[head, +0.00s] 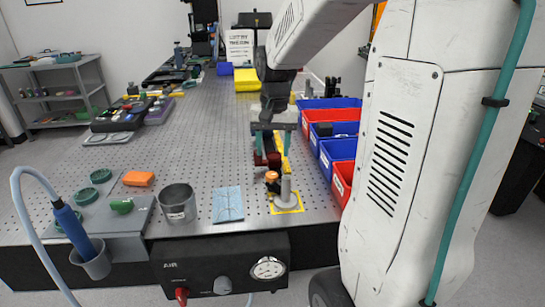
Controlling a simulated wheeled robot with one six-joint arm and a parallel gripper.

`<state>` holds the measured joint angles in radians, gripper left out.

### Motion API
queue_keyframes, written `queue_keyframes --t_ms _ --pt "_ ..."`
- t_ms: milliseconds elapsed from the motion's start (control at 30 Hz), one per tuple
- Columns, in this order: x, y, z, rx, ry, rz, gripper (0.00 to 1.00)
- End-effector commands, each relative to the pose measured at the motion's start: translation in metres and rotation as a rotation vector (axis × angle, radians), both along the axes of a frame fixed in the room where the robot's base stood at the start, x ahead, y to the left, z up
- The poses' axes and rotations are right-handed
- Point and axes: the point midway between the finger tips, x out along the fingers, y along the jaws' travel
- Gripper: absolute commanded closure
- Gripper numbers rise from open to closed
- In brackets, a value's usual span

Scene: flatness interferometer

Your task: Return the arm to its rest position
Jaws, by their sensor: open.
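My gripper (273,147) hangs over the perforated metal table (200,135), fingers pointing down and apart. Its fingers are teal, and my white arm reaches in from the right above it. A dark red object (268,159) shows just below the fingertips; I cannot tell whether they touch it. In front of it, an orange-topped piece (272,177) and a grey upright post (286,190) stand on a yellow square (288,209) near the table's front edge. My arm hides part of the table's right side.
Blue and red bins (330,150) line the table's right edge, close to my gripper. A metal cup (177,202), a light blue cloth (228,204) and an orange block (139,179) lie at the front. A black gauge box (220,267) sits below the edge.

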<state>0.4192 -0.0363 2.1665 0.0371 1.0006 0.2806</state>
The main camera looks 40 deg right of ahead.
Motion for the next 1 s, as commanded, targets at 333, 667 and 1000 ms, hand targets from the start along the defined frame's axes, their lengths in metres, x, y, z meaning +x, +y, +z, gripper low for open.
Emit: queue_keyframes --t_ms 333,667,1000 --pt "0.0 0.0 0.002 0.001 0.001 0.0 0.48" --pt "-0.003 0.001 0.002 0.006 0.014 0.027 0.48" --pt "-0.094 0.075 0.017 0.019 0.078 0.319 0.48"
